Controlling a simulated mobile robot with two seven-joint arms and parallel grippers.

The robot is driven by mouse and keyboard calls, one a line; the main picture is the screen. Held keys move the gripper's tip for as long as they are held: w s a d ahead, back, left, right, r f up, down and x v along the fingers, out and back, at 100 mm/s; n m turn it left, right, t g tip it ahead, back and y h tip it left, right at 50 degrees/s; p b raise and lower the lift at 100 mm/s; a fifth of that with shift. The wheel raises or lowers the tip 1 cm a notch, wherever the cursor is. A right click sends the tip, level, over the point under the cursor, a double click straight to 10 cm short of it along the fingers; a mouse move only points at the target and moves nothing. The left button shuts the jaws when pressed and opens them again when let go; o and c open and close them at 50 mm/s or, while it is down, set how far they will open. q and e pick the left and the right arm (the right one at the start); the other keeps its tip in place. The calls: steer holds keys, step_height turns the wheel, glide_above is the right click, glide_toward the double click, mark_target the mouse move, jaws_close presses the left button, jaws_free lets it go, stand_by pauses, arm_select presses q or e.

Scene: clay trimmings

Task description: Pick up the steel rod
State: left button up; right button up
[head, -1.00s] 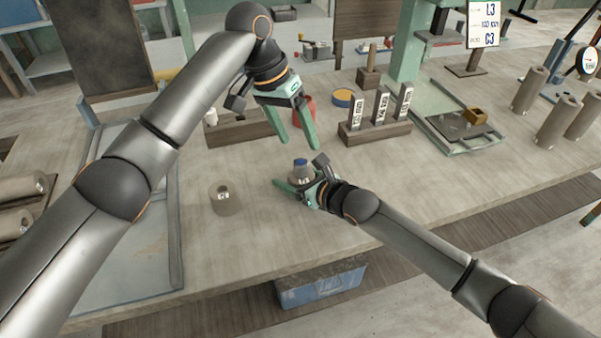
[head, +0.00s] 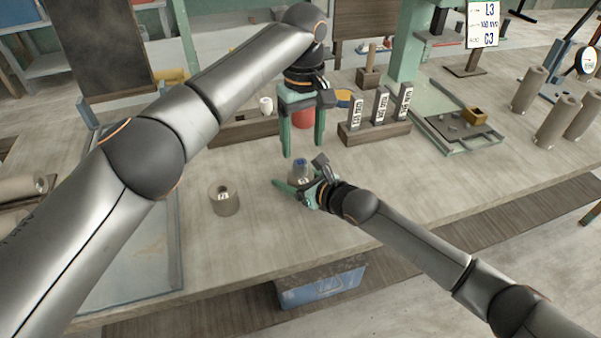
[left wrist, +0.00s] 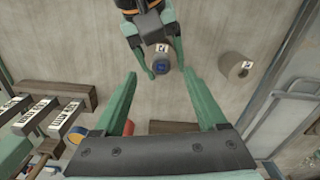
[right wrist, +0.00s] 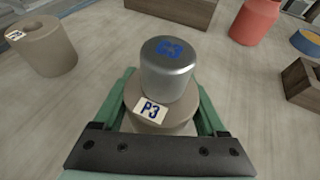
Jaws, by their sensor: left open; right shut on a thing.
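The steel rod (right wrist: 169,68) has a flat top marked "C3" in blue. It stands upright, sticking up out of a clay cylinder (right wrist: 150,121) labelled "P3". In the head view the rod's blue-marked top (head: 300,162) shows near the bench middle; the left wrist view also shows it (left wrist: 161,66). My right gripper (head: 299,174) is shut on the clay cylinder, one finger on each side, not on the rod. My left gripper (head: 303,150) is open and empty, pointing down just above and behind the rod. In the left wrist view the rod's top lies between its fingertips.
A second clay cylinder (head: 225,200) stands to the left. Behind are a red jar (head: 303,117) and a wooden rack (head: 374,135) of labelled grey blocks. The bench front is mostly clear.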

mark_target(301, 162)
arm_select(q)
steer(key=f, duration=0.7)
steer(key=shift+w+a+f, duration=0.2)
steer(key=shift+w, duration=0.05)
jaws_close()
stand_by(0.4)
